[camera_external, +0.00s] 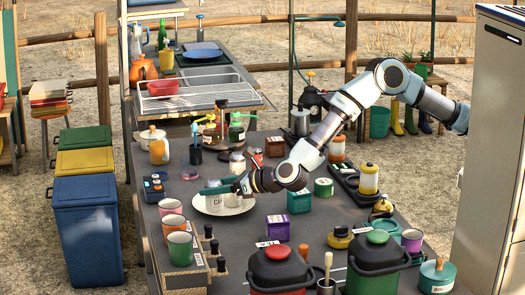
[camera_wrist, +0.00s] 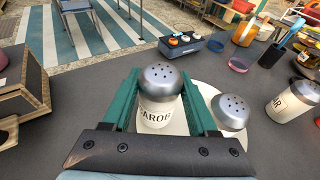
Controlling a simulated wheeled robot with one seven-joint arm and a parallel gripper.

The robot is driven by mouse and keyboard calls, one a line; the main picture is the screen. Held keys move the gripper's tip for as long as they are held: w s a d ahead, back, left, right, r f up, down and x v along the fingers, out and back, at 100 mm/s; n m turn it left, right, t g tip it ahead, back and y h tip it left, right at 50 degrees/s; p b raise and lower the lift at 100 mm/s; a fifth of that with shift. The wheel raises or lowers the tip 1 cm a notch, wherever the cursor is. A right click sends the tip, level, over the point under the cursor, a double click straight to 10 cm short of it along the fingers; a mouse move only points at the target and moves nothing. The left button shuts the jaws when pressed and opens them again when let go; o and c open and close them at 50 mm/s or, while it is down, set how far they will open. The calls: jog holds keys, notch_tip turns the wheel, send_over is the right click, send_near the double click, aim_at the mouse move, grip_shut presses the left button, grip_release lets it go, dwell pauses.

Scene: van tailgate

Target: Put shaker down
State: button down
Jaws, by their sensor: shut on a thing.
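My gripper (camera_external: 222,187) has teal fingers, which also show in the wrist view (camera_wrist: 158,80). They are shut on a white shaker with a grey perforated dome lid and "CAROB" lettering (camera_wrist: 156,113). In the external view this shaker (camera_external: 215,202) is upright over the cream plate (camera_external: 241,209); I cannot tell whether its base touches the plate. A second grey-lidded shaker (camera_wrist: 230,110) stands just right of my right finger in the wrist view, partly hidden by it. Another labelled shaker (camera_wrist: 293,99) stands farther right, off the plate.
A small blue box with knobs (camera_external: 154,187) is left of the plate. Several coloured cups (camera_external: 180,245) stand in a wooden rack at the front left. A purple box (camera_external: 299,201) and a green tin (camera_external: 323,188) are to the right. Some dark tabletop around the plate is bare.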

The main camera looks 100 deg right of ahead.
jog(key=shift+f, duration=0.15)
jog(key=shift+c, duration=0.9)
grip_release()
jog(key=shift+r+p, duration=0.65)
jog(key=shift+p, duration=0.2)
jog(key=b+v, duration=0.3)
jog(key=v, duration=0.9)
